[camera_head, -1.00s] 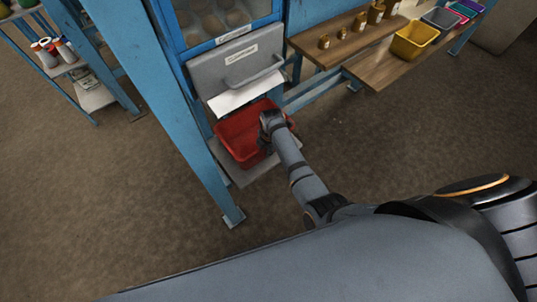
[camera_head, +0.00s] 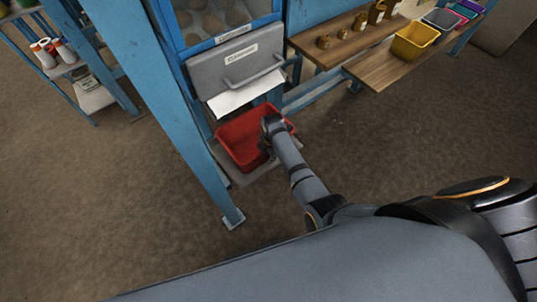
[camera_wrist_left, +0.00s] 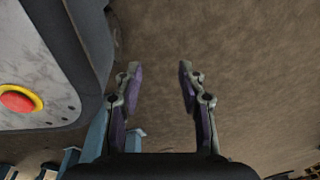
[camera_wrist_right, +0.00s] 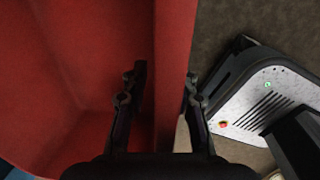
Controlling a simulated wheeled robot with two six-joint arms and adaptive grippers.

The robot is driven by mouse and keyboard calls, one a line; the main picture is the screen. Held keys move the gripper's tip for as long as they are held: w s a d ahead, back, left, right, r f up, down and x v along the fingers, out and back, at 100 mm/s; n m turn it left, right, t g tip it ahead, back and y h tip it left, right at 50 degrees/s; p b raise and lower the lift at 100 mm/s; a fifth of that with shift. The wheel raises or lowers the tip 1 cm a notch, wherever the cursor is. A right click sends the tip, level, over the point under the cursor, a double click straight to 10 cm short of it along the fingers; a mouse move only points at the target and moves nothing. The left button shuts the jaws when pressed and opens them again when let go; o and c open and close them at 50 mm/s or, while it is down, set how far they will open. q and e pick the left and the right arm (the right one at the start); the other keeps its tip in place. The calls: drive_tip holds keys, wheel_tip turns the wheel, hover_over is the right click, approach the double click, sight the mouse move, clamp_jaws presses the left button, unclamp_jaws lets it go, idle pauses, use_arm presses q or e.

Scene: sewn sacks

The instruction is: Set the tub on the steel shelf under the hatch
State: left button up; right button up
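The red tub (camera_head: 237,137) sits at the foot of the blue stand, over the grey steel shelf (camera_head: 218,181); its bottom is hidden, so contact cannot be told. It lies below the grey hatch (camera_head: 237,70). My right gripper (camera_head: 267,140) is at the tub's right side. In the right wrist view, the right gripper (camera_wrist_right: 165,88) is open, one finger inside the tub (camera_wrist_right: 70,80), the other outside its wall, with a small gap at the inner finger. In the left wrist view, my left gripper (camera_wrist_left: 159,85) is open and empty above the floor.
A white sheet (camera_head: 246,93) hangs out below the hatch, over the tub's back. A blue leg (camera_head: 190,140) stands left of the shelf. Wooden shelves (camera_head: 345,42) with jars and a yellow bin (camera_head: 414,41) are at the right. The floor in front is clear.

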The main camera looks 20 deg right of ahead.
wheel_tip(320, 180, up, 5)
drive_tip(key=shift+s+r+p, duration=0.15)
drive_tip(key=shift+p, duration=0.9)
use_arm(q)
drive_tip(key=s+r+p, duration=0.1)
drive_tip(key=s+r, duration=0.1)
drive_tip(key=s, duration=0.1)
drive_tip(key=shift+r+p, duration=0.3)
use_arm(e)
wheel_tip(320, 180, up, 7)
drive_tip(key=shift+s+d, duration=0.15)
drive_tip(key=shift+s, duration=0.25)
use_arm(q)
drive_tip(key=shift+w, duration=0.1)
use_arm(e)
drive_tip(key=shift+d, duration=0.1)
